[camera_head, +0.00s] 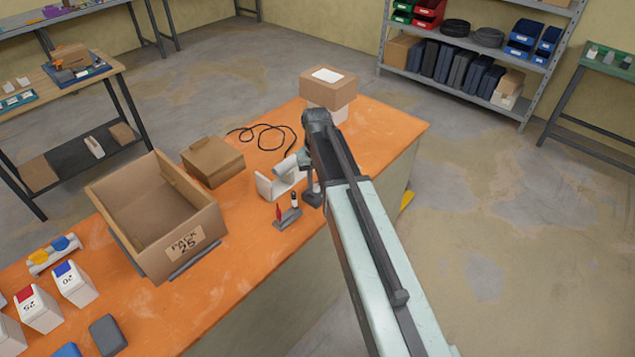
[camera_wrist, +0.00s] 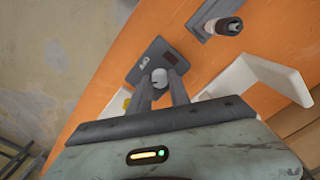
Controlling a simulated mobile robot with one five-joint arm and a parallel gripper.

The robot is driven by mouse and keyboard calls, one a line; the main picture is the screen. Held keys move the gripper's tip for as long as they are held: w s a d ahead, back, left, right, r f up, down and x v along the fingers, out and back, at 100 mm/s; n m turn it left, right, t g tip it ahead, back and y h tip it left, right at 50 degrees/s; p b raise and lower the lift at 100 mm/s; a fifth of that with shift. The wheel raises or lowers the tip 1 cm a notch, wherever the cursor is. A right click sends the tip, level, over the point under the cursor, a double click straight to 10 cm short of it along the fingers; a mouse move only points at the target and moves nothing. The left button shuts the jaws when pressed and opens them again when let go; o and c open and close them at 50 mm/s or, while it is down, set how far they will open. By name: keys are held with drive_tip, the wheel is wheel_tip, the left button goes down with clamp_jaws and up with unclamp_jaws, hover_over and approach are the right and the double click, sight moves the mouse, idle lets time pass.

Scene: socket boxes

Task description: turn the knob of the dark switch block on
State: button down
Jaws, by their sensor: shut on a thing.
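The dark switch block (camera_wrist: 152,55) lies on the orange bench top in the wrist view. It has a small white marking and a dark reddish patch on its face. Its round light grey knob (camera_wrist: 159,76) sits between the two fingers of my gripper (camera_wrist: 158,82), which is shut on it. Which way the knob is turned is too small to tell.
A white bracket (camera_head: 283,183) stands close left of my gripper, also in the wrist view (camera_wrist: 257,82). A grey holder (camera_head: 288,219) with red and black-and-white pieces is nearby. An open cardboard box (camera_head: 207,218), a smaller carton (camera_head: 212,160) and a black cable (camera_head: 262,130) lie farther off.

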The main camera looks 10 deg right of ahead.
sight(316, 185)
drive_tip(key=n, duration=0.3)
drive_tip(key=shift+n, duration=2.1)
drive_tip(key=c, duration=1.2)
unclamp_jaws()
drive_tip(key=shift+r, duration=0.1)
wheel_tip(316, 185, up, 8)
drive_tip(key=p, duration=0.8)
